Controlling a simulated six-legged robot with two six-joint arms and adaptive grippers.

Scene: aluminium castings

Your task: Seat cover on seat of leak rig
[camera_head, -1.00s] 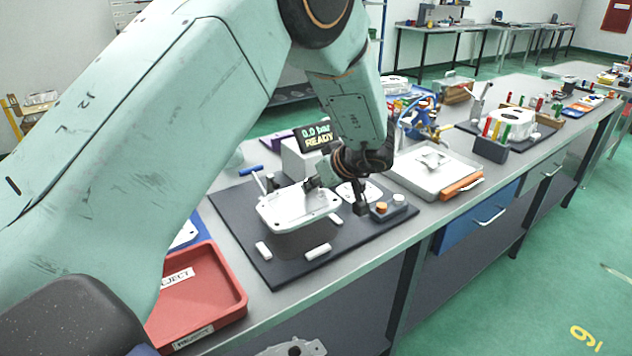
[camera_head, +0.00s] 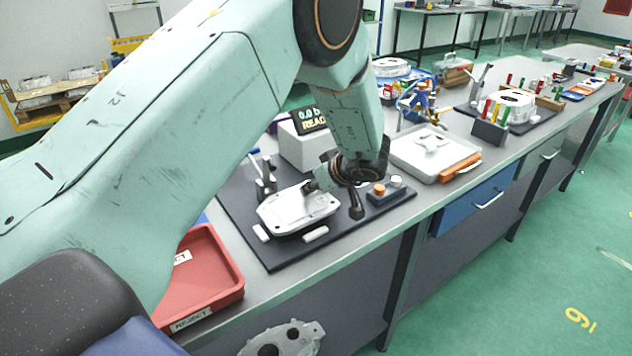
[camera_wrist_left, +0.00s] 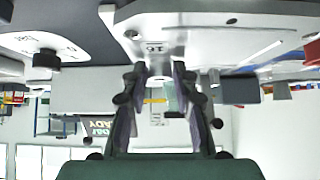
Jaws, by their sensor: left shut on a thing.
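My left gripper (camera_head: 318,186) is shut on the back edge of the cover (camera_head: 296,210), a pale grey casting held about level. The cover is low over the dark base plate (camera_head: 345,236) of the leak rig, between white pads. The seat is hidden under it, so I cannot tell whether the cover touches it. In the left wrist view the fingers (camera_wrist_left: 160,78) meet the edge of the cover (camera_wrist_left: 225,35). The rig's grey box (camera_head: 305,148) carries a lit display (camera_head: 312,118). My right gripper is not in view.
An upright clamp (camera_head: 264,175) stands behind the cover's left end. A button box (camera_head: 388,190) is to the right. A red reject tray (camera_head: 205,275) is at the left, a pale tray (camera_head: 432,152) at the right. A grey casting (camera_head: 285,340) shows below the bench edge.

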